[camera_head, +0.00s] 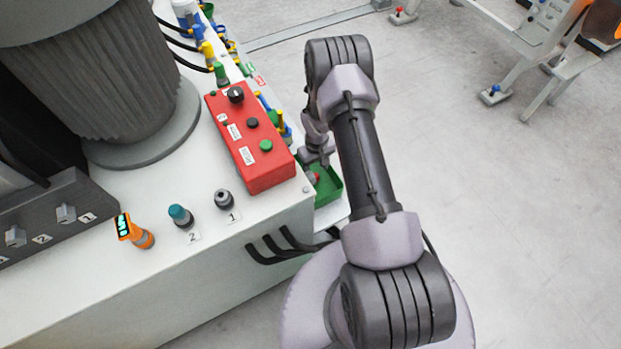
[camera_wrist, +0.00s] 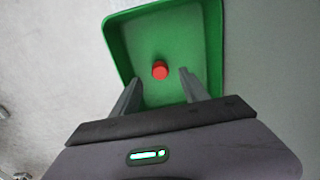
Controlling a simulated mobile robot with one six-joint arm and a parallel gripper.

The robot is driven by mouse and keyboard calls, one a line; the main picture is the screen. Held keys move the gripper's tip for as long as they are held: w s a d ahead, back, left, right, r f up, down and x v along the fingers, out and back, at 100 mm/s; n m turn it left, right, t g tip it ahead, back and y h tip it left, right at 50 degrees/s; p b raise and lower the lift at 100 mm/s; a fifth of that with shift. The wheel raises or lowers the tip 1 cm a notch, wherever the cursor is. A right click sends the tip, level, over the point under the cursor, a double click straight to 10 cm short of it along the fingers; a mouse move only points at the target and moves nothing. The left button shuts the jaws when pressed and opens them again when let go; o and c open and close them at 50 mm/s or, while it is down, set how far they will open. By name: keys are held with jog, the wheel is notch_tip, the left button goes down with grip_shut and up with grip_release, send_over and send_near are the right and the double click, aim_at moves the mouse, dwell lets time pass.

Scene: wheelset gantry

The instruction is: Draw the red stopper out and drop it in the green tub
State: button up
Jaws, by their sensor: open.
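The green tub (camera_head: 331,186) sits beside the white bench, low at its right side, partly hidden by my arm. In the wrist view the green tub (camera_wrist: 214,45) fills the upper middle. Nothing is held between the fingers.
A red control box (camera_head: 250,140) with knobs and buttons stands on the bench (camera_head: 150,275) left of the tub. An orange handheld device (camera_head: 135,231) and two small numbered fittings stand nearby. Dark hooked pipes (camera_head: 285,245) stick out of the bench's front.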

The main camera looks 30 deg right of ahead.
notch_tip(320, 180, up, 17)
jog(key=p, duration=0.6)
jog(key=shift+r, duration=0.2)
jog(key=s+a+r+m+t, duration=0.15)
jog(key=a+r, duration=0.25)
jog(key=r, duration=0.9)
jog(key=s+a+r+m+t, duration=0.1)
jog(key=s+a+r, duration=0.3)
jog(key=r, duration=0.9)
jog(key=s+a+r+m+t+y, duration=0.1)
jog(key=s+a+r, duration=0.4)
jog(key=s, duration=0.4)
jog(key=s+a+r+m+t+y, duration=0.1)
jog(key=s+a+r+t, duration=0.1)
jog(key=s+a+r, duration=0.3)
jog(key=s+r, duration=0.1)
jog(key=s, duration=0.2)
jog(key=shift+s+r, duration=0.25)
jog(key=shift+s, duration=0.1)
